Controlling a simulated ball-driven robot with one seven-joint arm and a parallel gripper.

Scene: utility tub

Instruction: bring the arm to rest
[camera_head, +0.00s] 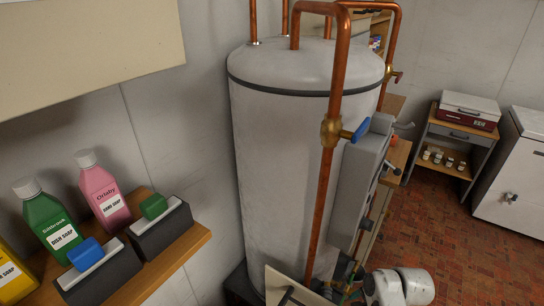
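The white rounded part (400,287) at the bottom edge, right of centre, looks like a link of my arm. My gripper does not show in the head view, so I cannot see its fingers or whether it holds anything.
A tall white tank (280,150) with copper pipes (322,200) and a blue-handled valve (360,131) fills the middle. A wooden shelf (180,252) at left holds soap bottles (104,195) and dark boxes. A wooden cabinet (452,135) and white chest (515,180) stand right. Red floor (450,240) is clear there.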

